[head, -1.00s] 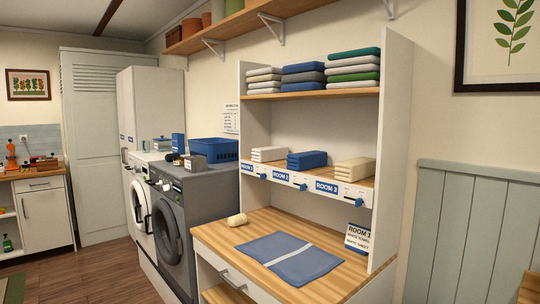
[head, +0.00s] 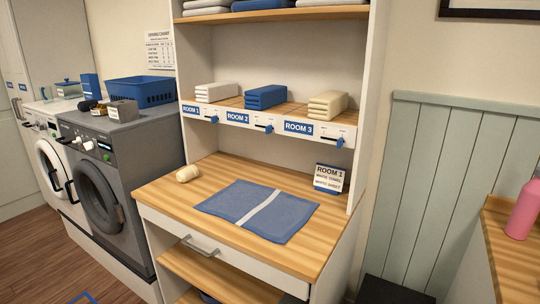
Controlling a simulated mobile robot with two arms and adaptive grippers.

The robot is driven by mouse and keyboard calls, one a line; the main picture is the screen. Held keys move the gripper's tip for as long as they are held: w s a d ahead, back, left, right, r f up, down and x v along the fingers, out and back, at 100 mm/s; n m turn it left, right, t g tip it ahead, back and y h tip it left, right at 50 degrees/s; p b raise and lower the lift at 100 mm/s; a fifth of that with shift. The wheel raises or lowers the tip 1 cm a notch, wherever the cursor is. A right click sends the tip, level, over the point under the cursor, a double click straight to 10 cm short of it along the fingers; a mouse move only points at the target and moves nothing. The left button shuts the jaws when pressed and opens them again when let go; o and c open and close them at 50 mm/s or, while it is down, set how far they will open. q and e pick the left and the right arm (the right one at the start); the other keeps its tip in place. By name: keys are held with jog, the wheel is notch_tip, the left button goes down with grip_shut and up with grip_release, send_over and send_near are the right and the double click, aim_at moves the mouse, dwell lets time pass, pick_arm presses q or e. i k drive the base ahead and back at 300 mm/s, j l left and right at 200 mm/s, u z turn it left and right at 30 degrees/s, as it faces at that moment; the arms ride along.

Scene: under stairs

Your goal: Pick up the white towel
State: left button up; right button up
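A stack of folded white towels (head: 216,92) lies on the middle shelf above the Room 1 label, at the left end. A blue folded stack (head: 266,97) is beside it over Room 2, and a cream folded stack (head: 327,104) is over Room 3. A small cream roll (head: 187,174) lies at the counter's back left. A card (head: 329,179) at the counter's right reads Room 1, white towel, white sheet. Neither of my grippers is in view.
A blue cloth with a pale stripe (head: 257,210) lies flat on the wooden counter (head: 165,194). Side panels bound the shelf. Grey (head: 124,160) and white washers stand left, with a blue basket (head: 141,91) on top. A pink bottle (head: 524,210) stands on a surface at right.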

aim_at(215, 92)
jog(key=i+j, duration=0.15)
jog(key=j, duration=0.25)
jog(key=i+j, duration=0.15)
jog(key=j, duration=0.2)
jog(key=i+j+z, duration=0.1)
jog(key=j, duration=0.3)
jog(key=i+j, duration=0.2)
jog(key=j, duration=0.15)
jog(key=i+j, duration=0.15)
jog(key=j, duration=0.25)
jog(key=i+j+z, duration=0.1)
jog(key=j, duration=0.3)
jog(key=i+j, duration=0.15)
jog(key=j, duration=0.25)
